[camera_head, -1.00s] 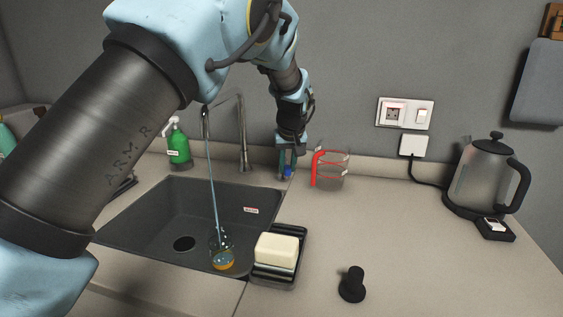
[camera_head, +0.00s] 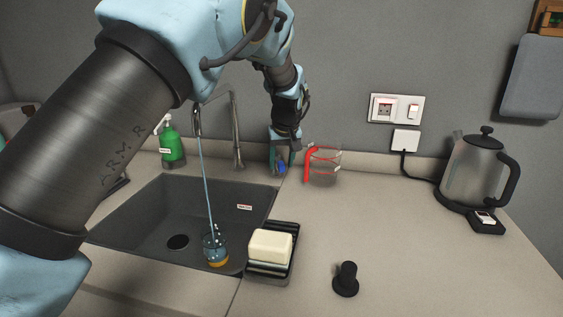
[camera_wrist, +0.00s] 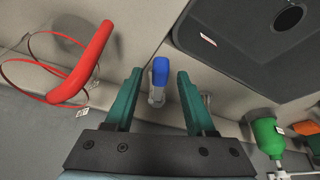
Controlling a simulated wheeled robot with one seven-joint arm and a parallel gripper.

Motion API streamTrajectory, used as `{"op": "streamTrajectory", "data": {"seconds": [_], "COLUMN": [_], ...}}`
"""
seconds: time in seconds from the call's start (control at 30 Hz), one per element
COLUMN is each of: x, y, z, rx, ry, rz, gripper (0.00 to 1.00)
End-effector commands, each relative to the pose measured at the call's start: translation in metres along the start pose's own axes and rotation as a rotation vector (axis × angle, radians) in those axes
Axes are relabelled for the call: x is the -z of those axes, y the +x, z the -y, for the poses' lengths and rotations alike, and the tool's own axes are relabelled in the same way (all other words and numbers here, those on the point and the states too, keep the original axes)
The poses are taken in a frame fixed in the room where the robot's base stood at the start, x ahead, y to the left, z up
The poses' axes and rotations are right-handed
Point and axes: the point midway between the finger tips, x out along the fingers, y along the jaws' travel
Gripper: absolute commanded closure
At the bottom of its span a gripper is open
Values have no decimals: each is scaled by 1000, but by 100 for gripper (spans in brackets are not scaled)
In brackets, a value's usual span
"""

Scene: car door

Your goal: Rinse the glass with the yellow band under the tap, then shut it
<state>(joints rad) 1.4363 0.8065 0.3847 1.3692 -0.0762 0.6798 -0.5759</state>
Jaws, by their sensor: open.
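The glass with the yellow band (camera_head: 216,248) stands in the dark sink (camera_head: 150,215), near its front right. A stream of water falls from the tap's spout (camera_head: 235,130) into it. The tap's blue-tipped lever (camera_wrist: 160,72) stands on the counter behind the sink's right corner. In the head view the blue tip (camera_head: 282,169) is partly hidden by my gripper (camera_head: 281,163). In the wrist view my gripper (camera_wrist: 159,78) is open, with one teal finger on each side of the lever and visible gaps between. The glass is outside the wrist view.
A red-handled measuring jug (camera_head: 323,168) stands just right of my gripper. A soap dish (camera_head: 272,268) with a soap bar lies right of the sink. A green soap bottle (camera_head: 172,148), a black knob-like object (camera_head: 346,280) and a kettle (camera_head: 472,170) stand apart.

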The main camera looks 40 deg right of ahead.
Motion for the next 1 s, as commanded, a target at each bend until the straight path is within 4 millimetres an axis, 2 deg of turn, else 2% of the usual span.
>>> {"op": "streamTrajectory", "data": {"seconds": [0.13, 0.4, 0.6, 0.73, 1.0], "x": [0, 0, 0, 0, 0], "y": [-16, -69, -97, -105, -106], "z": [-1, -1, 0, 0, 0], "rx": [-3, -4, -1, 0, 0], "ry": [0, 0, 0, 0, 0], "rz": [-2, -3, -1, 0, 0], "gripper": [45, 45, 45, 45, 45]}}
